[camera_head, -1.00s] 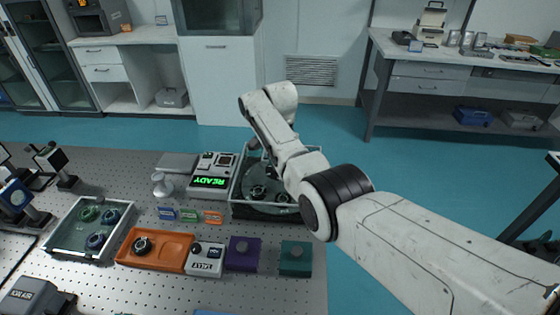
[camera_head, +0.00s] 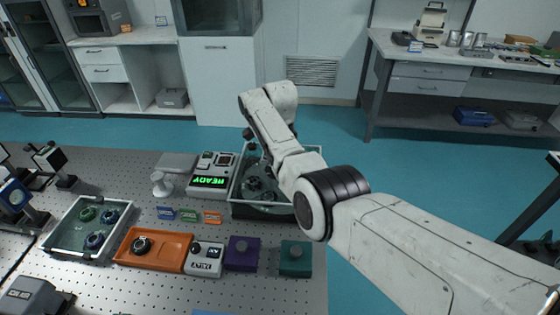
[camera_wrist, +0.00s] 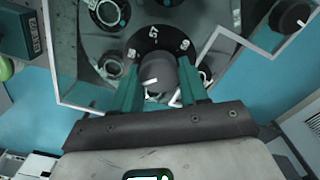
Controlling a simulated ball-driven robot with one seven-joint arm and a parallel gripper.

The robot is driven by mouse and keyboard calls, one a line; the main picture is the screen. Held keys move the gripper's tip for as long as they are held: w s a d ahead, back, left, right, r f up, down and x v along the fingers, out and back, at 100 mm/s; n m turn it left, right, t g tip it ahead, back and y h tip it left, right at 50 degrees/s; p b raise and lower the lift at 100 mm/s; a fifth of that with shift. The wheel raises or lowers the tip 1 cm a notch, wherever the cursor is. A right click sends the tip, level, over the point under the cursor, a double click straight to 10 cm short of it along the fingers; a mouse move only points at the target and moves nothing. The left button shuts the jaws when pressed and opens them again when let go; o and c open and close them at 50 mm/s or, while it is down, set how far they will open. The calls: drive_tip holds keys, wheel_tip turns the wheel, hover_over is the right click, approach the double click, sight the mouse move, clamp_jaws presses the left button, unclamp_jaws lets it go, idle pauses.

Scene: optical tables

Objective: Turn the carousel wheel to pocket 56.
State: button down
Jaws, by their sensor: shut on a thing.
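The carousel wheel (camera_head: 262,178) is a dark disc with ringed round parts, inside a clear-walled box (camera_head: 233,198) on the perforated table. My forearm covers the box's right part and hides my gripper in the head view. In the wrist view my gripper (camera_wrist: 158,72) has its two teal fingers shut on a grey knob (camera_wrist: 158,70) with a white mark. The knob stands at a black dial (camera_wrist: 150,38) with white characters too small to read surely. The grey wheel (camera_wrist: 92,50) with round pockets lies beyond the fingers.
A device with a green READY display (camera_head: 209,181) stands left of the box. In front are an orange tray (camera_head: 165,252), a purple block (camera_head: 242,253) and a teal block (camera_head: 295,257). Another dark knob (camera_wrist: 290,16) shows at the wrist view's upper right.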

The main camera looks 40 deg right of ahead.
drive_tip(key=shift+r+m+b, duration=0.1)
drive_tip(key=shift+m+b, duration=0.2)
drive_tip(key=shift+m, duration=3.6)
drive_tip(key=shift+m+b, duration=0.35)
drive_tip(key=shift+m, duration=0.15)
drive_tip(key=c, duration=0.6)
unclamp_jaws()
wheel_tip(320, 180, up, 11)
drive_tip(key=shift+f+b, duration=0.15)
drive_tip(key=shift+b, duration=0.55)
